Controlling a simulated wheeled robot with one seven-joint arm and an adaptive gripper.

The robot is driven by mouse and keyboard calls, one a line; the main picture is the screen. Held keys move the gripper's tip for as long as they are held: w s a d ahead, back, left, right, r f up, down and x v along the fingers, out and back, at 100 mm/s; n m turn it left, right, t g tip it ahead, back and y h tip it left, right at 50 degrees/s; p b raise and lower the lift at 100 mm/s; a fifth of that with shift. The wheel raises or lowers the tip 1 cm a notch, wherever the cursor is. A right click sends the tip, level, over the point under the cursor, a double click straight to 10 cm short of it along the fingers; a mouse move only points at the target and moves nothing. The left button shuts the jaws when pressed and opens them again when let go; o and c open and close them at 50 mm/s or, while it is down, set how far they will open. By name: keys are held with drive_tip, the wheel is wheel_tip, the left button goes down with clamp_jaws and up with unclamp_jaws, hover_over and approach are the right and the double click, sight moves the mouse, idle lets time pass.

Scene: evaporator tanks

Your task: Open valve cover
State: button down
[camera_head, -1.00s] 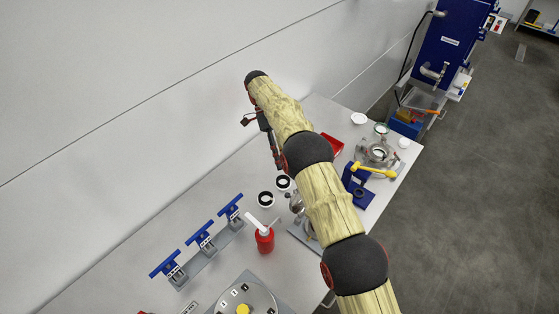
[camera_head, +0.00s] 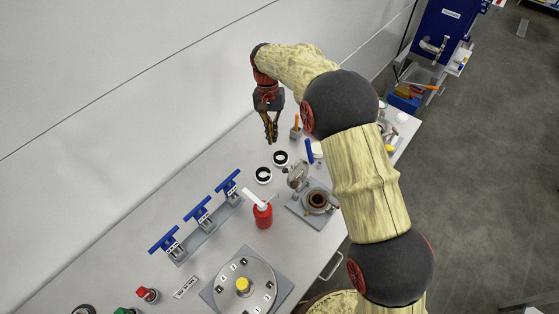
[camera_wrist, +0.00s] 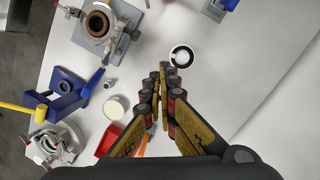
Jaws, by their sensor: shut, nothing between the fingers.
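A round metal valve fitting (camera_head: 316,200) with a brown ring inside its open mouth sits on a grey plate right of my gripper. It also shows at the upper left of the wrist view (camera_wrist: 97,24). A rounded metal part (camera_head: 298,176), which looks like its cover, stands raised at the fitting's far left side. I cannot tell its exact angle. My gripper (camera_head: 272,138) points down above the table, apart from the fitting. Its fingers are together and empty, and their tips show in the wrist view (camera_wrist: 160,70). A second metal fitting (camera_wrist: 55,145) is at the lower left there.
Two black-and-white rings (camera_head: 263,174) lie below my gripper. A red bottle (camera_head: 263,214), blue-handled levers (camera_head: 200,208) and a round dial (camera_head: 243,286) stand nearer. A blue block (camera_wrist: 68,85), white jar (camera_wrist: 115,107) and red tray (camera_wrist: 107,138) are beside the fittings. The wall bounds the left.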

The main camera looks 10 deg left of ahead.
sight(295, 175)
drive_tip(key=s+d+f+n+t+y, duration=0.2)
drive_tip(key=s+d+f+n+t, duration=0.1)
drive_tip(key=f+n, duration=0.5)
drive_tip(key=s+n, duration=0.1)
drive_tip(key=n, duration=0.2)
drive_tip(key=shift+s, duration=0.2)
idle(0.6)
idle(0.4)
